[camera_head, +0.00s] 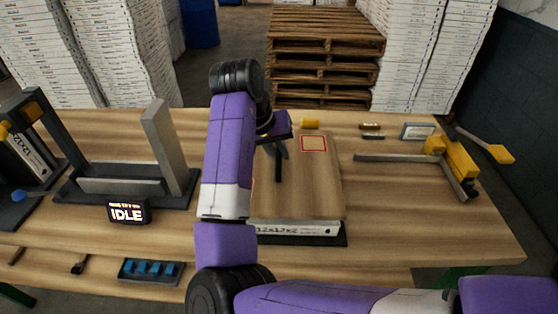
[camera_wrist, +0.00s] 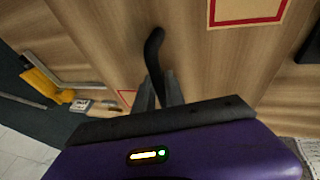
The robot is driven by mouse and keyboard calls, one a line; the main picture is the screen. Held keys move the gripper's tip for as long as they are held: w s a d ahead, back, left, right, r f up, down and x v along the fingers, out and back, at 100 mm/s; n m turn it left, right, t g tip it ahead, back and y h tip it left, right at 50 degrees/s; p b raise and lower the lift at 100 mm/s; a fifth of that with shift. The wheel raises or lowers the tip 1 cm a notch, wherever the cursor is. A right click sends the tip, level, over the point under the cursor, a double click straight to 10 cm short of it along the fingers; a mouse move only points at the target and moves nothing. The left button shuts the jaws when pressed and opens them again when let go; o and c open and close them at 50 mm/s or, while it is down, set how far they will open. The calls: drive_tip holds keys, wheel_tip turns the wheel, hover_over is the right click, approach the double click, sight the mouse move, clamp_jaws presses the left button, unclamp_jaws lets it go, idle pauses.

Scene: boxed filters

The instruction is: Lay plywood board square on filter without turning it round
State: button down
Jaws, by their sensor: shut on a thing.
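The plywood board (camera_head: 312,190) is a flat wooden square with a red-outlined pale label (camera_head: 314,143) near its far right corner and a black upright handle (camera_head: 278,168). It lies over the filter (camera_head: 300,230), a white-edged box printed with its size, with their front edges close to parallel. Whether the board touches the filter everywhere I cannot tell; the far left is hidden by my arm. My gripper (camera_head: 279,146) is shut on the handle. In the wrist view, the fingers (camera_wrist: 159,96) close around the black handle (camera_wrist: 153,50) above the board (camera_wrist: 190,60).
The filter rests on a black base (camera_head: 340,240). A grey upright fixture (camera_head: 165,145) and IDLE display (camera_head: 127,212) stand left.

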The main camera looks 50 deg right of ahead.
drive_tip(key=shift+f, duration=1.45)
drive_tip(key=shift+f, duration=0.1)
drive_tip(key=c, duration=1.4)
unclamp_jaws()
drive_tip(key=b+v, duration=0.1)
drive_tip(key=v, duration=1.1)
drive_tip(key=shift+s, duration=0.1)
